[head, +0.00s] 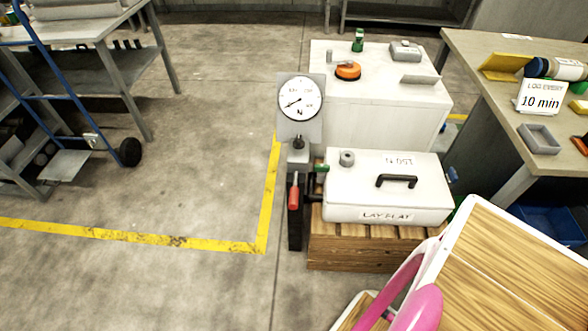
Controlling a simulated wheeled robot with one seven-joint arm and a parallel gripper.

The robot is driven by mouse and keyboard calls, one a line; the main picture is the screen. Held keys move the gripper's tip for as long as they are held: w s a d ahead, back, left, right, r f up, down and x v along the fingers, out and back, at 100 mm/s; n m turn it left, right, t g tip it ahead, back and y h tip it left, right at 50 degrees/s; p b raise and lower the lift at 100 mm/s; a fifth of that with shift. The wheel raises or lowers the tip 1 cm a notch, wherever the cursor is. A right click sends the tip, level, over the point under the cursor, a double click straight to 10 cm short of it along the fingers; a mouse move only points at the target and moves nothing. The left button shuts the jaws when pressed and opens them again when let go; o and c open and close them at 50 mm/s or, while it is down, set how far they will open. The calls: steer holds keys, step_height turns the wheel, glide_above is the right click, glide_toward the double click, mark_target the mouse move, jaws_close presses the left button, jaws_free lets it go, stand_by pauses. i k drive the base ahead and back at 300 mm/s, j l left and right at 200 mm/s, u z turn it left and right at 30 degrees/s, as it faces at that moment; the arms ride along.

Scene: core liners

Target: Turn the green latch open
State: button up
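No part I can surely call the green latch shows. A small green piece (321,168) sits at the left edge of the white case, close to the gauge post; its shape and position are too small to tell. Another green thing (455,207), mostly hidden, shows at the case's right edge. The white case (390,200) lies flat on a wooden pallet, with a black handle on its lid and a "LAY FLAT" label. A red-handled lever (294,194) stands upright on the post left of the case. My gripper is not in view.
A round gauge (299,98) tops the post. Behind it a white cabinet (385,115) carries a green bottle (358,41) and an orange disc. A table (500,100) stands right, a blue hand truck (60,110) left. Wood-and-white panels with pink parts fill the lower right.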

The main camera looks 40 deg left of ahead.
mark_target(317, 168)
steer(key=u, duration=1.7)
